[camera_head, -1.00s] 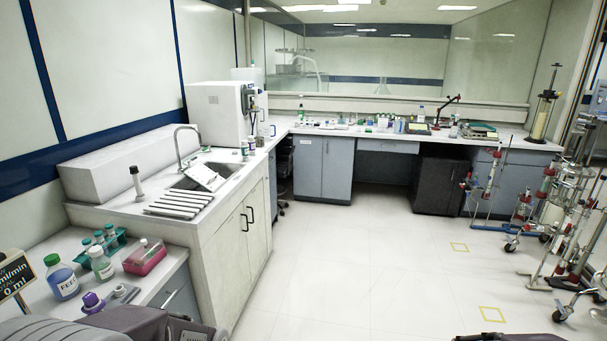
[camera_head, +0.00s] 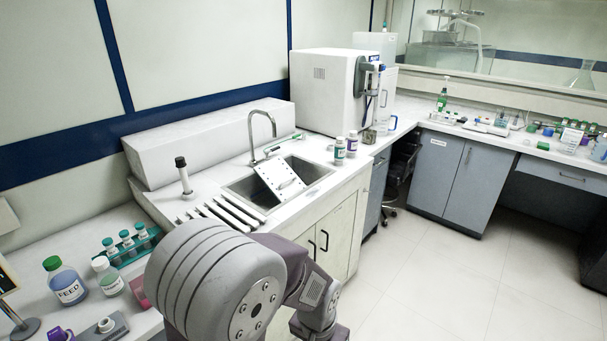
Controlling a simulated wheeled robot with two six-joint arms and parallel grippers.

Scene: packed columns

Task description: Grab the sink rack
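A white flat rack with small dark holes (camera_head: 280,178) leans at a tilt in the metal sink (camera_head: 317,172) in the head view, under the curved tap (camera_head: 262,130). I take it to be the sink rack. Its lower end is near the sink's front edge. One of my arms, grey and bulky, fills the bottom middle, in front of the counter and partly covering the white slats beside the sink. The arm runs out of the bottom of the picture. Neither gripper shows.
White slats (camera_head: 222,212) and an upright dark-capped tool (camera_head: 184,176) are left of the sink. Two bottles (camera_head: 345,147) stand at its right. A FEED bottle (camera_head: 65,278) and a green tube rack (camera_head: 128,248) stand at lower left. Floor at right is clear.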

